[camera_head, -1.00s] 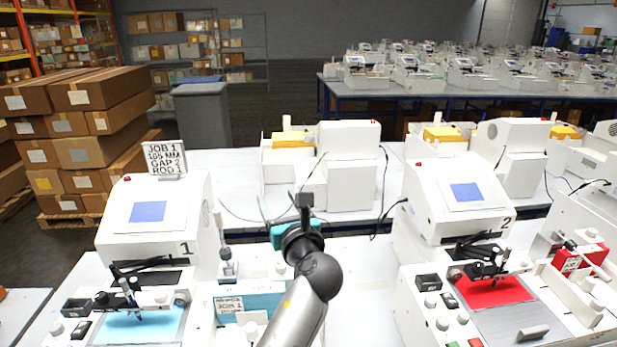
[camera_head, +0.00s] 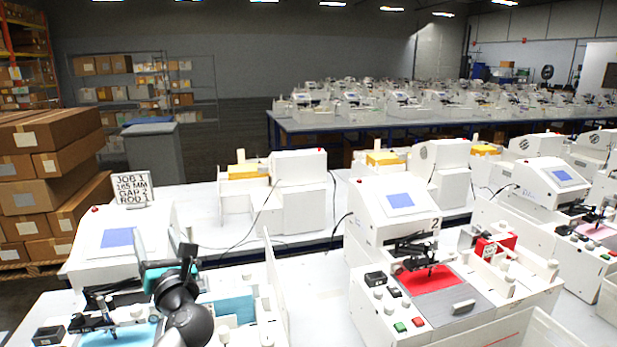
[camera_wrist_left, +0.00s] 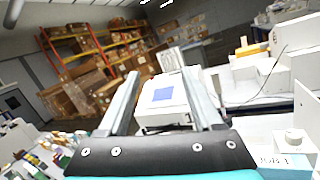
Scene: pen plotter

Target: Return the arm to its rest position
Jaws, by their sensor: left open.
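My left gripper (camera_head: 172,268), with teal parts and a black wrist, is raised beside the right side of the white machine 1 (camera_head: 140,222) in the head view. In the left wrist view its two grey fingers (camera_wrist_left: 162,80) stand apart with nothing held between them. The white machine with a blue screen (camera_wrist_left: 165,95) shows beyond them, in the gap. My left arm's dark round joint (camera_head: 190,328) is at the bottom of the head view. My right gripper is not in view.
Machine 2 (camera_head: 385,215), with a red pad (camera_head: 430,279), stands to the right. A job sign (camera_head: 132,188) stands above machine 1. A light blue sheet (camera_head: 118,336) lies at lower left. Stacked cartons (camera_head: 45,195) are at far left. Some white tabletop (camera_head: 318,275) is bare between the machines.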

